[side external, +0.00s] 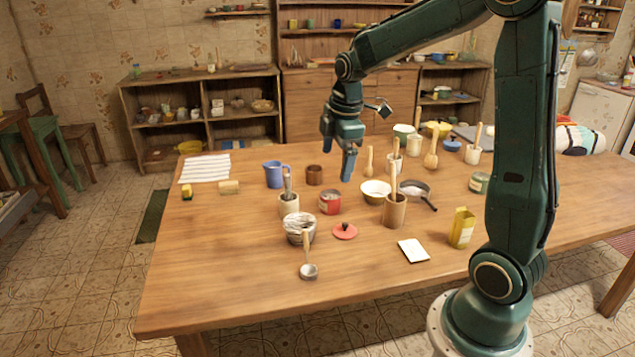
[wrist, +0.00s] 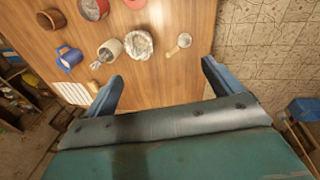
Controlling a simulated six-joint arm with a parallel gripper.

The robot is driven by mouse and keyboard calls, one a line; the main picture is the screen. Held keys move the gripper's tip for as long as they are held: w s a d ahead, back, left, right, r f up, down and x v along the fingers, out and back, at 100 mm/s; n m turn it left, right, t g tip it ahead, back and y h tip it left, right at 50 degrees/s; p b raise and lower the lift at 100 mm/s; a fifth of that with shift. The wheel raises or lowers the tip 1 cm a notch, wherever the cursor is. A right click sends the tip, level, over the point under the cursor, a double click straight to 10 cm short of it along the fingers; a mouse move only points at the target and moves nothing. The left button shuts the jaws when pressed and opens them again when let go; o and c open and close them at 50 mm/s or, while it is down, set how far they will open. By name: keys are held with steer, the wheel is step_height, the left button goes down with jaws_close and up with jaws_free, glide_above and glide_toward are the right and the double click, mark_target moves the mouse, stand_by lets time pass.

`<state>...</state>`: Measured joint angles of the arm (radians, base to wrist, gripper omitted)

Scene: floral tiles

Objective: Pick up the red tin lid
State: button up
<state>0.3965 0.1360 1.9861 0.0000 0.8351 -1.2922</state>
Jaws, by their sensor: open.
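The red tin lid (side external: 345,231) lies flat on the wooden table with its dark knob up. It is in front and right of the red tin (side external: 329,202), apart from it. In the wrist view the lid (wrist: 135,3) is cut off at the top edge, beside the red tin (wrist: 93,8). My gripper (side external: 343,158) is above the table, farther back than the lid in the side view, and touches nothing. In the wrist view its two blue fingers (wrist: 160,88) are spread wide with nothing between them.
A cup of utensils (side external: 289,204), a lined bowl (side external: 298,233) and a ladle (side external: 308,270) stand near the lid's left. A wooden utensil holder (side external: 394,212) and white bowl (side external: 375,188) are to its right. A white card (side external: 413,250) lies front right. The front table area is clear.

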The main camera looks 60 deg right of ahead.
steer(key=w+d+f+n+g, duration=0.1)
steer(key=w+d+f+n, duration=0.2)
steer(key=d+f, duration=0.4)
steer(key=n+g, duration=0.1)
steer(key=n, duration=0.2)
glide_above(346, 223)
step_height(346, 223, down, 8)
steer(key=shift+y, duration=0.4)
steer(key=shift+d+f, duration=0.15)
steer(key=shift+f, duration=4.25)
steer(key=shift+f, duration=0.1)
steer(key=shift+f, duration=2.5)
steer(key=c, duration=1.1)
steer(key=shift+o, duration=0.2)
